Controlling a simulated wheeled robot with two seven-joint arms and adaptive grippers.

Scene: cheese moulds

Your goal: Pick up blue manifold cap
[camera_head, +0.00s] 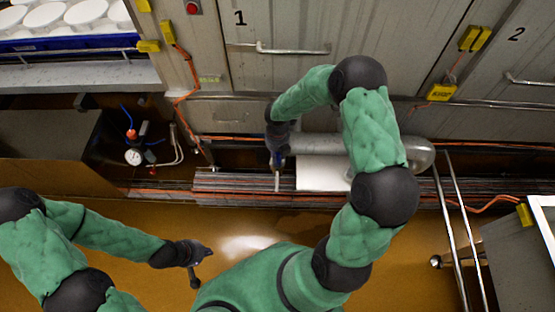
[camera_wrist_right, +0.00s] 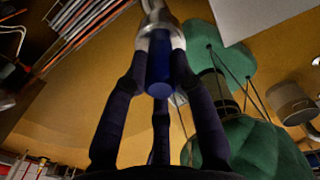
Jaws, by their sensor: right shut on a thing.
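The blue manifold cap (camera_wrist_right: 160,78) sits between the dark fingers of my right gripper (camera_wrist_right: 160,70) in the right wrist view. A shiny metal fitting (camera_wrist_right: 156,22) adjoins the cap's far end; I cannot tell whether they are still joined. In the head view my right gripper (camera_head: 277,160) is by the left end of a large metal cylinder (camera_head: 320,144), with its fingers mostly hidden. A thin metal stub (camera_head: 277,183) shows just below it. My left gripper (camera_head: 197,266) hangs empty over the floor at lower left, its fingers apart.
A white panel (camera_head: 322,173) lies beside the right gripper, above a stack of dark slats (camera_head: 235,184). Numbered doors (camera_head: 300,75) stand behind. A blue tray (camera_head: 65,43) of white moulds is at upper left. Metal rails (camera_head: 462,230) stand at right. The brown floor (camera_head: 240,245) is open.

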